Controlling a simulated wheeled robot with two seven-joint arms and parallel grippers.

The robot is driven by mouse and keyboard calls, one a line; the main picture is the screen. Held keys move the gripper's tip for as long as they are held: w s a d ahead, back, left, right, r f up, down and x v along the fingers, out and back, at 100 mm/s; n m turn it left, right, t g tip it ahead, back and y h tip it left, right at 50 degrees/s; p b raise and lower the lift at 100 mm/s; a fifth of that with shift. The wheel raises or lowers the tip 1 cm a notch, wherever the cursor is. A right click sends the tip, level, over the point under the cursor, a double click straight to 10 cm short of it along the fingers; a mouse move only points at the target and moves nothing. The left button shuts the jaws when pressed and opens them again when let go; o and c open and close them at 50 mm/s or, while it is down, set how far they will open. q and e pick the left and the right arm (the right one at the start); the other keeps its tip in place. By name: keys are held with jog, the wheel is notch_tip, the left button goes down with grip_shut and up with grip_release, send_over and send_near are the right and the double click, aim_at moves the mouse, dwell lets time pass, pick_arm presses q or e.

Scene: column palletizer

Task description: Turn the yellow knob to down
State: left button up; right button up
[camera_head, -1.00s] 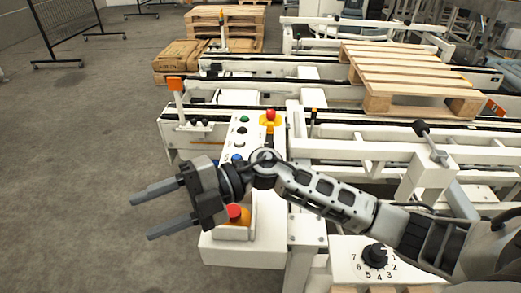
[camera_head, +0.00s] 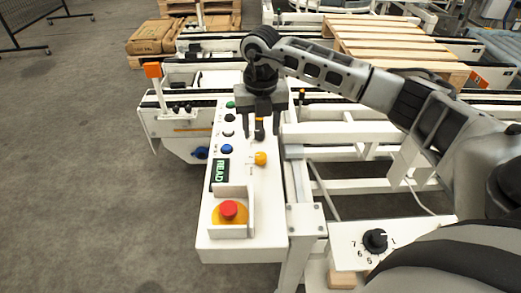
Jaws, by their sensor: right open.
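The yellow knob (camera_head: 261,158) sits on the white control panel (camera_head: 233,182), in the column right of the buttons. My right gripper (camera_head: 261,134) points down over the panel, just above the yellow knob in the picture. Its two fingers are apart and hold nothing. A dark knob (camera_head: 259,131) shows between or behind the fingers; I cannot tell whether they touch it. The yellow knob's exact pointing is too small to read. My left gripper is out of view.
Green, black, white and blue (camera_head: 227,149) buttons line the left. A numbered dial (camera_head: 375,240) is at lower right. A wooden pallet (camera_head: 395,45) lies behind on the conveyor.

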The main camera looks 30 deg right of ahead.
aim_at(261, 155)
notch_tip(261, 155, down, 8)
jog(key=shift+f, duration=0.2)
jog(key=c, duration=1)
